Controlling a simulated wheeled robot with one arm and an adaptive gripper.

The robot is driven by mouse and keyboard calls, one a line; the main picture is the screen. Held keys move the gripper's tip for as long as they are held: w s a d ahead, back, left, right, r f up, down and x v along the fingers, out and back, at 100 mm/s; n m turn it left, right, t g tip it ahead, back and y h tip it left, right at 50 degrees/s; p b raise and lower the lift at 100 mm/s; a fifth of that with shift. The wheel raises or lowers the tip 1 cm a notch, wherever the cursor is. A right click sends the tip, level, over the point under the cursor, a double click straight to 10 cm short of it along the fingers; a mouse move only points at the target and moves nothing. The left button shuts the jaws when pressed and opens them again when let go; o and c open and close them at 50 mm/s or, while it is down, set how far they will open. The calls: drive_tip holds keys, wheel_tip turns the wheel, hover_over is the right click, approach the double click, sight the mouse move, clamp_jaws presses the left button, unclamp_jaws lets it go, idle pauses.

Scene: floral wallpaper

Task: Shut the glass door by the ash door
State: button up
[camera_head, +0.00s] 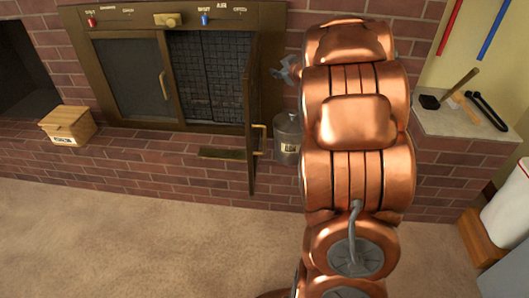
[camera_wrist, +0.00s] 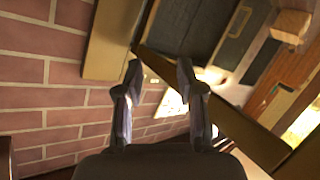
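The right-hand glass door (camera_head: 252,115) of the brass-framed stove stands swung open towards me, seen nearly edge-on, with a brass handle (camera_head: 261,138) near its lower part. Behind it the right opening shows a dark grid. The left glass door (camera_head: 136,75) is shut. A flat brass piece (camera_head: 225,154) juts out below the opening; I cannot tell whether it is the ash door. My gripper (camera_head: 285,70) is just right of the open door, partly hidden by my copper arm. In the wrist view my gripper (camera_wrist: 159,70) has its fingers apart with nothing held, near brass framing (camera_wrist: 112,40).
A lidded metal canister (camera_head: 287,138) stands on the brick ledge right of the open door, close to my arm. A wooden box (camera_head: 68,125) sits at left. A stone slab (camera_head: 455,122) with tools is at right. The carpet (camera_head: 140,240) in front is clear.

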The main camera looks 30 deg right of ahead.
wheel_tip(320, 180, down, 7)
drive_tip(key=n+y+b, duration=0.2)
drive_tip(key=y+b, duration=0.1)
drive_tip(key=n+y+b, duration=0.3)
drive_tip(key=y+b, duration=0.6)
drive_tip(key=y, duration=0.2)
approach(264, 152)
wheel_tip(264, 152, up, 5)
drive_tip(key=w, duration=0.2)
drive_tip(key=shift+g, duration=0.3)
drive_tip(key=shift+r+b+x, duration=0.15)
drive_tip(key=shift+b+x, duration=0.3)
drive_tip(key=shift+x, duration=1.65)
drive_tip(key=shift+r+b+x, duration=0.15)
drive_tip(key=shift+b+x, duration=0.3)
drive_tip(key=shift+x, duration=1.65)
drive_tip(key=shift+s+a, duration=0.1)
drive_tip(key=shift+a, duration=0.1)
drive_tip(key=shift+c, duration=0.2)
clamp_jaws()
